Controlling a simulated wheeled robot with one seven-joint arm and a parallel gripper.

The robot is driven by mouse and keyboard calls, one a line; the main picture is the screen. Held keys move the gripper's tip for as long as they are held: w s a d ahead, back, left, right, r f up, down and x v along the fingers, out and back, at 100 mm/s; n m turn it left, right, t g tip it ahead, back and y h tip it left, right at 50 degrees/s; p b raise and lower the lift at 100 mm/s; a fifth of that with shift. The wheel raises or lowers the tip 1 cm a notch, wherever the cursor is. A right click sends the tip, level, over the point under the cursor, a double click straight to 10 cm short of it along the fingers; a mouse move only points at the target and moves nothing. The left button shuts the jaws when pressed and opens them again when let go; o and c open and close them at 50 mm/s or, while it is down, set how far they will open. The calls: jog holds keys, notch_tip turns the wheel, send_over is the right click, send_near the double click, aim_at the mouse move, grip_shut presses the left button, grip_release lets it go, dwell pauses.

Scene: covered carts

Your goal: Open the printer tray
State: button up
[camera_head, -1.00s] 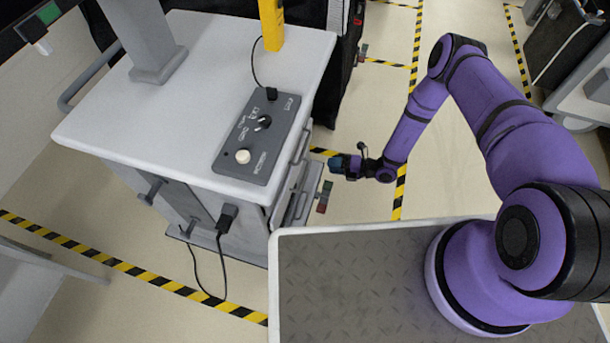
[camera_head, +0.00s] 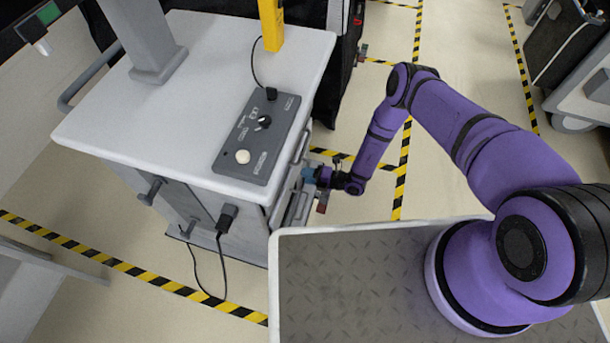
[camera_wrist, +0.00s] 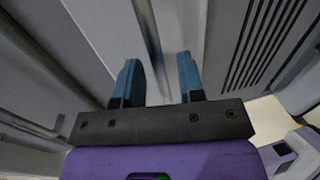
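The grey-white cart (camera_head: 200,80) stands left of centre in the head view. Its right side carries grey drawer or tray fronts (camera_head: 293,207), seen edge-on and partly hidden by my gripper. In the wrist view a grey panel with a long vertical bar or edge (camera_wrist: 150,40) fills the space ahead. My gripper (camera_head: 308,174) is close beside the cart's right side. In the wrist view my gripper (camera_wrist: 158,82) has two blue fingers apart, with the bar's lower end between them. I cannot tell whether either finger touches it. Which part is the printer tray is unclear.
A control box (camera_head: 257,138) with knobs lies on the cart top. A yellow device (camera_head: 271,25) stands at its back edge. In the wrist view a slotted vent (camera_wrist: 265,45) is at the right. Floor with striped tape (camera_head: 398,190) is open right of the cart.

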jog(key=shift+w+a+f, duration=0.1)
jog(key=shift+w+a, duration=0.1)
jog(key=shift+a, duration=0.4)
grip_shut()
jog(key=f+v, duration=0.2)
jog(key=v, duration=0.7)
jog(key=f+v, duration=0.1)
jog(key=v, duration=0.9)
jog(key=shift+s+d+f, duration=0.15)
jog(key=shift+d+f, duration=0.2)
jog(key=shift+d, duration=0.05)
grip_release()
